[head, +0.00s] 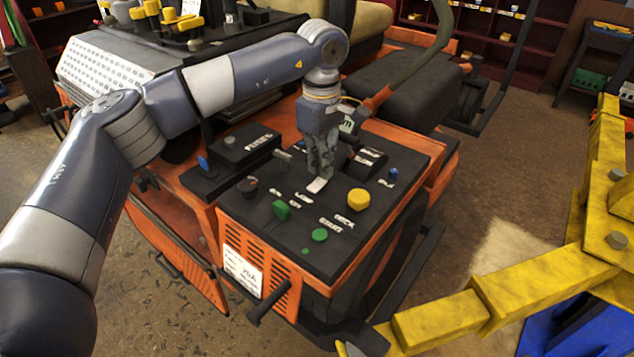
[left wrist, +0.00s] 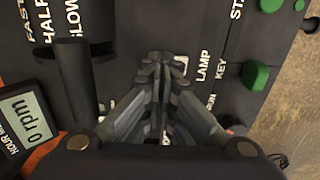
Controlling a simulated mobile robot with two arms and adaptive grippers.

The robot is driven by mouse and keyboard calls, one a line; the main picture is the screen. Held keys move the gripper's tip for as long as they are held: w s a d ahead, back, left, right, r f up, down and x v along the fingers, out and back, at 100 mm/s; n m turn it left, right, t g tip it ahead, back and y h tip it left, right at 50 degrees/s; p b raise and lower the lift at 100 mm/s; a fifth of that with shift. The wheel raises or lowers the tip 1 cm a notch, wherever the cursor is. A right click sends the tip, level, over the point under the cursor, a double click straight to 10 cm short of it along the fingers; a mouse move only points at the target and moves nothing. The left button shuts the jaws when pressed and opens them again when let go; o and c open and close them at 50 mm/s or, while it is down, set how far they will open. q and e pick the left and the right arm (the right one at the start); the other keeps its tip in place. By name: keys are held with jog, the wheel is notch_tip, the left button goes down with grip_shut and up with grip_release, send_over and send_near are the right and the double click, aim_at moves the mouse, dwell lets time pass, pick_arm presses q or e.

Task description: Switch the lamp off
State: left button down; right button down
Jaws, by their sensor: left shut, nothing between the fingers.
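The lamp switch (head: 317,185) is a small white rocker on the black control panel (head: 265,232) of an orange mower. The word LAMP is printed beside it. My left gripper (head: 320,174) points down at the panel, its fingers shut and empty, with the tips right at the switch. In the left wrist view, the shut fingertips (left wrist: 163,60) cover most of the switch, and a pale bit of it shows beside the LAMP label (left wrist: 203,66). I cannot tell whether the tips touch it or which way it is tipped. My right gripper is not in view.
Close by on the panel are a green key knob (head: 281,210), a green start button (head: 320,235), a yellow knob (head: 358,199) and a blue button (head: 393,174). A meter (left wrist: 22,125) reads 0 rpm. A yellow lift frame (head: 535,285) stands at the right.

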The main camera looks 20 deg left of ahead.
aim_at(321, 180)
pick_arm(q)
jog(key=shift+f+b, duration=0.6)
jog(key=shift+f, duration=0.4)
jog(key=shift+r, duration=0.1)
dwell(0.3)
jog(key=shift+r+p, duration=2.25)
jog(key=shift+r, duration=1.2)
